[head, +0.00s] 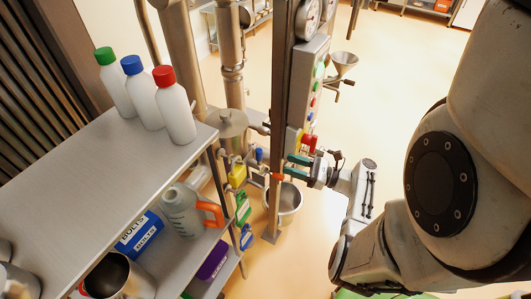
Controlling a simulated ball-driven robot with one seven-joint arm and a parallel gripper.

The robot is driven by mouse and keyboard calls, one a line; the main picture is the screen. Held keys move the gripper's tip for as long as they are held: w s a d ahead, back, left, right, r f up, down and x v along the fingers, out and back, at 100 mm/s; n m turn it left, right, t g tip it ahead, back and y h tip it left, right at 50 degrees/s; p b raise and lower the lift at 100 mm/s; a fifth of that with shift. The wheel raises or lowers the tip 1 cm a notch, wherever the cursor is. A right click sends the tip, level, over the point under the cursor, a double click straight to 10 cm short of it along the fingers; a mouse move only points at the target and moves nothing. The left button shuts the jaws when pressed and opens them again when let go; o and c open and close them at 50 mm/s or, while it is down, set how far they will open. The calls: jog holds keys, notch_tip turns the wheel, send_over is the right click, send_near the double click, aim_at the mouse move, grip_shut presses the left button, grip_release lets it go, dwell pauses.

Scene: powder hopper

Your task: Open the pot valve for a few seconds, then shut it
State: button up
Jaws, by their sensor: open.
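A steel pot (227,126) with a domed lid stands behind the shelf unit, left of an upright post. Small valve fittings sit below and beside it, among them a blue handle (259,155). I cannot tell for sure which one is the pot valve. My gripper (290,166) points left at the post, its two green-tipped fingers apart and nothing seen between them. It is to the right of the blue handle and apart from it in the picture. The post hides part of the space by the fingertips. A steel bucket (290,198) stands below my gripper.
The upright post (284,85) carries gauges and a button panel (312,85). Open floor (390,75) lies behind and right.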

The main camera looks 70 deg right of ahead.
aim_at(259, 153)
jog(key=shift+n+g, duration=0.3)
jog(key=shift+g, duration=0.5)
jog(key=w+r, duration=0.1)
jog(key=w, duration=0.2)
jog(key=w+p, duration=0.1)
jog(key=w, duration=0.3)
jog(key=w+r+p, duration=0.1)
jog(key=w, duration=0.3)
jog(key=shift+w+a+r, duration=0.2)
jog(key=shift+w+r, duration=0.05)
jog(key=shift+r, duration=0.1)
grip_shut()
